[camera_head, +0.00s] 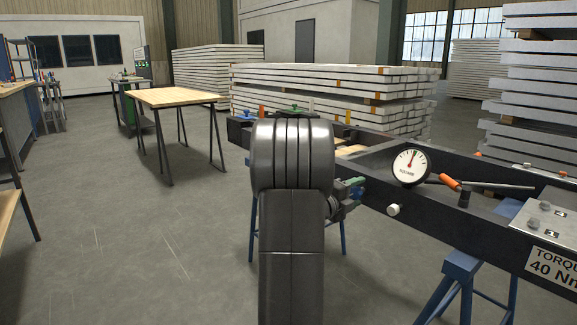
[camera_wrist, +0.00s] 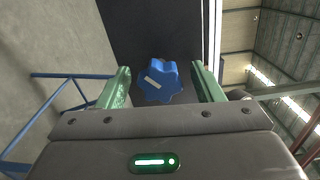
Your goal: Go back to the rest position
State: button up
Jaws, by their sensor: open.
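My gripper (camera_wrist: 160,68) is open in the wrist view, its two green fingers spread wide. A blue lobed knob (camera_wrist: 161,84) with a pale mark shows between the fingers, with a gap on each side. It sits against the dark frame face (camera_wrist: 150,25); I cannot tell how far it is from the fingertips. In the head view my arm rises in the middle and hides part of the frame. My gripper (camera_head: 354,186) shows partly to the right of the arm, beside the frame's near side. The knob is hidden there.
The dark container frame (camera_head: 470,219) stands on blue trestles (camera_head: 460,268). It carries a round gauge (camera_head: 409,167), a white knob (camera_head: 393,210), an orange-handled lever (camera_head: 450,182) and a torque plate (camera_head: 555,262). A wooden table (camera_head: 178,97) stands left. Open floor (camera_head: 130,240) lies at left.

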jog(key=shift+a+r+n+p, duration=0.1)
jog(key=shift+r+n+p, duration=0.15)
jog(key=shift+n+p, duration=0.85)
jog(key=n+p, duration=0.3)
jog(key=p, duration=0.1)
jog(key=shift+n, duration=0.3)
jog(key=n+p, duration=0.4)
jog(key=p, duration=0.1)
jog(key=n+p, duration=0.3)
jog(key=p, duration=0.1)
jog(key=shift+n+p, duration=0.4)
jog(key=n+p, duration=0.3)
jog(key=p, duration=0.2)
jog(key=shift+n, duration=0.4)
jog(key=shift+f+n+p, duration=0.15)
jog(key=shift+n+p, duration=0.85)
jog(key=shift+p, duration=0.15)
